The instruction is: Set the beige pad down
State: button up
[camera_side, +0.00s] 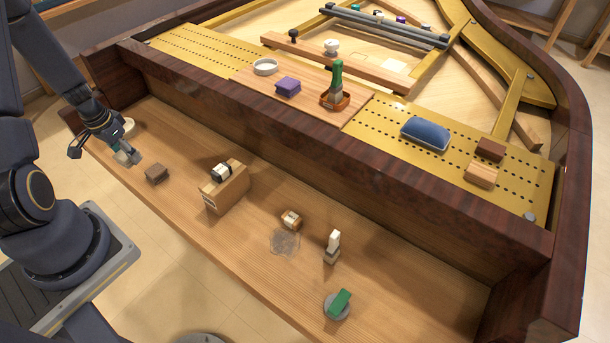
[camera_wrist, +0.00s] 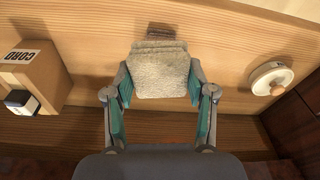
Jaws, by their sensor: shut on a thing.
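The beige pad (camera_wrist: 160,72) is a fuzzy, light-coloured block between my fingertips in the wrist view. My gripper (camera_wrist: 160,82) is shut on it, with one finger against each side. In the side view my gripper (camera_side: 130,154) is low over the left end of the wooden shelf (camera_side: 262,263). The pad shows there only as a small pale patch (camera_side: 121,157), partly hidden by the fingers. I cannot tell whether the pad touches the shelf.
A brown block (camera_side: 156,174) lies just right of my gripper. A cardboard box (camera_side: 226,190) marked CORD, with a small black-and-white item on top, stands further right. Bare shelf lies between.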

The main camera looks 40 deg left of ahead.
jog(key=w+d+m, duration=0.2)
jog(key=w+d, duration=0.3)
jog(key=d, duration=0.6)
send_over(201, 162)
jog(key=s, duration=0.1)
jog(key=shift+h, duration=0.3)
jog(key=f, duration=0.8)
jog(key=shift+s+d, duration=0.15)
jog(key=shift+s, duration=0.05)
jog(key=shift+w+f, duration=0.15)
jog(key=shift+w, duration=0.05)
jog(key=shift+w+a+f, duration=0.15)
jog(key=shift+f, duration=0.8)
jog(key=shift+w+a+f, duration=0.1)
jog(key=shift+w+f, duration=0.05)
jog(key=shift+f, duration=0.75)
jog(key=shift+f, duration=0.15)
jog(key=o, duration=1)
jog(key=shift+o, duration=0.2)
